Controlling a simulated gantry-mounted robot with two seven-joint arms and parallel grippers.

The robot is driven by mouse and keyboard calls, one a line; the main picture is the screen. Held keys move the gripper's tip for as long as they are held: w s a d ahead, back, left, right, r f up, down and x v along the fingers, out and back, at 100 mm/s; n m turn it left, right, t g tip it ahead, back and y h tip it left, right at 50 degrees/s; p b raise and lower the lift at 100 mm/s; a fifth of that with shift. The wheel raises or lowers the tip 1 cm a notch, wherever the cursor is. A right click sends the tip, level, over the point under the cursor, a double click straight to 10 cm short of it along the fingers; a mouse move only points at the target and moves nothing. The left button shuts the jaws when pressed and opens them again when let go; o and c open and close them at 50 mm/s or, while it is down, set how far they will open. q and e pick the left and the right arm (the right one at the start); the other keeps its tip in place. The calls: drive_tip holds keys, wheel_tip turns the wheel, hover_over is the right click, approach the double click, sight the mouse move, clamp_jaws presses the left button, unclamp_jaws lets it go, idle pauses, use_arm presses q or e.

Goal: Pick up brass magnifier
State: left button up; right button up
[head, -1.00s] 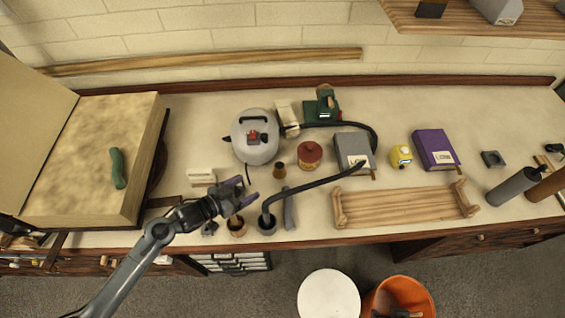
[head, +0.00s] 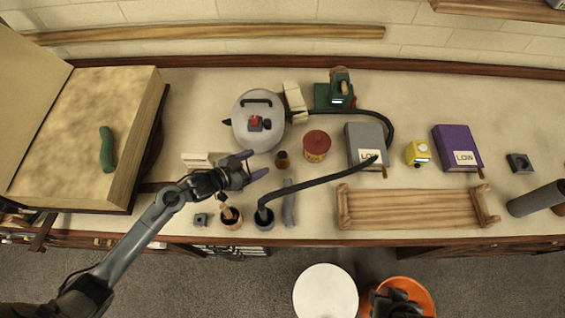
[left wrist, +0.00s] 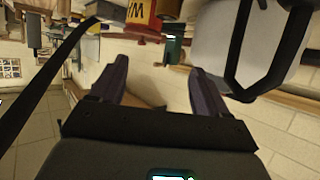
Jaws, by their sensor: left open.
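A small brown, brass-coloured cylinder (head: 282,159) stands on the bench between the grey tank and the red tin. It may be the brass magnifier, but it is too small to be sure. My left gripper (head: 257,164) is open and empty, just left of this piece and in front of the tank, apart from the piece in the picture. In the left wrist view the open fingers (left wrist: 160,82) show with no object clearly held between them. I cannot make out the magnifier there.
The grey tank (head: 258,135) stands close behind my left gripper, and the red tin (head: 316,146) is to the right. A black hose (head: 325,181) arches over the bench front. Cups (head: 232,223) stand near the front edge. A wooden rack (head: 410,208) lies right.

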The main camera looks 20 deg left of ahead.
use_arm(q)
drive_tip(key=b, duration=0.4)
approach(280, 157)
drive_tip(key=s, duration=0.1)
drive_tip(key=shift+s+a+f+b, duration=0.15)
drive_tip(key=shift+a+f+b, duration=0.1)
drive_tip(key=shift+a+b, duration=0.05)
drive_tip(key=shift+f, duration=0.15)
drive_tip(key=b+x, duration=0.1)
drive_tip(key=x, duration=0.4)
drive_tip(key=shift+d, duration=0.1)
drive_tip(key=shift+w+r+b+x, duration=0.1)
drive_tip(key=shift+r+b+x, duration=0.1)
drive_tip(key=shift+x, duration=0.75)
drive_tip(key=shift+w+r+b+x, duration=0.1)
drive_tip(key=shift+b+x, duration=0.05)
drive_tip(key=shift+x, duration=0.8)
drive_tip(key=shift+w+r+b+x, duration=0.1)
drive_tip(key=shift+r+b+x, duration=0.1)
drive_tip(key=shift+x, duration=0.75)
drive_tip(key=shift+c, duration=0.2)
drive_tip(key=c, duration=1.2)
drive_tip(key=shift+o, duration=0.2)
drive_tip(key=shift+r, duration=0.15)
